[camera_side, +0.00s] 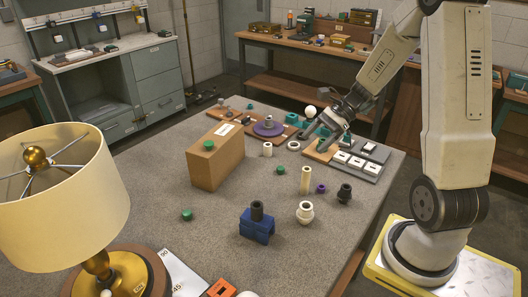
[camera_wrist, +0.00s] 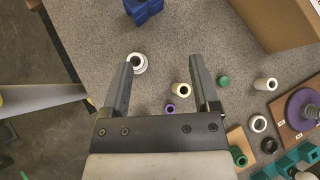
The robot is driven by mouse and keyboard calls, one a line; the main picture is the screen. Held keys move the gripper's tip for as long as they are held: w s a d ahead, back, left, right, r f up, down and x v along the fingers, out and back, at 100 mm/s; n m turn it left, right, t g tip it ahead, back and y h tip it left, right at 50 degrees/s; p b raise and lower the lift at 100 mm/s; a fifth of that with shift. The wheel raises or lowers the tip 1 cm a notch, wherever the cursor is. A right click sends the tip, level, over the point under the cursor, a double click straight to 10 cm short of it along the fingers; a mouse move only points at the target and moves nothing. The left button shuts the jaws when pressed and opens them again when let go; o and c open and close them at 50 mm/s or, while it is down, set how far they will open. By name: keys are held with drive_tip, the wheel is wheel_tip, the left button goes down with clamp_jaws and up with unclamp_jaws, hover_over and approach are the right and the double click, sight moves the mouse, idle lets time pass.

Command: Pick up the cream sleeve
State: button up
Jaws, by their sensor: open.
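The cream sleeve (camera_side: 305,180) is a tall, narrow tube standing upright on the grey worktable (camera_side: 330,236). In the wrist view the sleeve (camera_wrist: 181,90) shows its open end, between my two fingers in the picture and nearer the right one. My gripper (camera_side: 318,138) is open and empty, over the back right of the table, behind the sleeve and apart from it. The spread fingers also show in the wrist view (camera_wrist: 163,62).
Close to the sleeve are a purple ring (camera_side: 321,188), a black fitting (camera_side: 345,193), a white collar (camera_side: 305,212) and a green cap (camera_side: 281,170). A cardboard box (camera_side: 216,162) and a blue block holding a dark tube (camera_side: 257,226) stand farther left. A lamp (camera_side: 62,200) fills the left foreground.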

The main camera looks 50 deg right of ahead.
drive_tip(key=d+m+t, duration=0.4)
drive_tip(key=d+m, duration=0.1)
drive_tip(key=d, duration=0.2)
approach(310, 170)
drive_tip(key=d+f+x, duration=0.1)
drive_tip(key=x, duration=0.4)
drive_tip(key=shift+a+r+x, duration=0.1)
drive_tip(key=shift+r+x, duration=0.05)
drive_tip(key=shift+x, duration=0.65)
drive_tip(key=shift+a+r+x, duration=0.1)
drive_tip(key=shift+x, duration=0.65)
drive_tip(key=shift+x, duration=2.6)
drive_tip(key=shift+w, duration=0.1)
clamp_jaws()
